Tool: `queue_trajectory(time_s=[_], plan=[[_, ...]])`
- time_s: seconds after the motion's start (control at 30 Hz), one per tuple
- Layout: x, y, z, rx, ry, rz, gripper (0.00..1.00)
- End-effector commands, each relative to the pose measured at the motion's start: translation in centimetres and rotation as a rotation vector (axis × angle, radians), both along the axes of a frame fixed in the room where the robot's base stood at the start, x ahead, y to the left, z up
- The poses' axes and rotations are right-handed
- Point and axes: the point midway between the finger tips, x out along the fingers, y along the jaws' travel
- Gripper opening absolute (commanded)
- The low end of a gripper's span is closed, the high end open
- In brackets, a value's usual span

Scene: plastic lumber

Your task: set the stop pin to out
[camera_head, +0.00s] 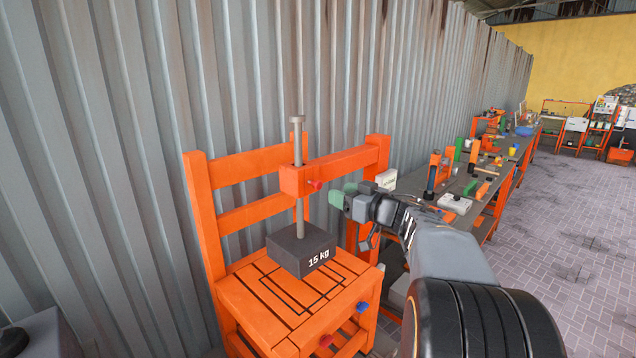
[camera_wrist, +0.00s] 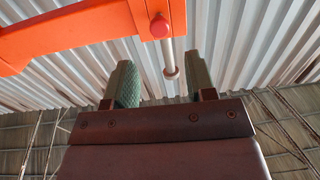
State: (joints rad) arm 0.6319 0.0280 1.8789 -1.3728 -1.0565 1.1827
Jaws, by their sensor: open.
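A small red knob (camera_head: 315,184), which looks like the stop pin, sticks out of the front of the orange beam (camera_head: 345,164). The wrist view shows this knob (camera_wrist: 160,26) end-on, beyond my fingertips. How far the pin is pushed in cannot be told. A grey rod (camera_head: 299,150) runs upright through the beam to a dark 15 kg block (camera_head: 300,250) below it. My gripper (camera_head: 340,195) is open, its green fingers just right of the knob and apart from it. In the wrist view, my gripper (camera_wrist: 158,70) has nothing between its fingers.
The orange slatted stand (camera_head: 250,318) bears a blue knob (camera_head: 362,307) and another red knob (camera_head: 325,340) on its lower front. A corrugated metal wall (camera_head: 120,150) stands close behind. A cluttered workbench (camera_head: 480,207) runs off to the right. Open paved floor (camera_head: 570,250) lies at right.

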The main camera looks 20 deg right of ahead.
Motion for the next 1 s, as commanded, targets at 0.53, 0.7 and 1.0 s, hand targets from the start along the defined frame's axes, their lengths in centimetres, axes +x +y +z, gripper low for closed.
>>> queue_trajectory(time_s=[0.53, 0.7, 1.0], plan=[[7.7, 3.2, 0.0, 0.000, 0.000, -0.001, 0.51], [8.3, 3.4, 0.0, 0.000, 0.000, -0.002, 0.51], [8.4, 3.5, 0.0, 0.000, 0.000, -0.002, 0.51]])
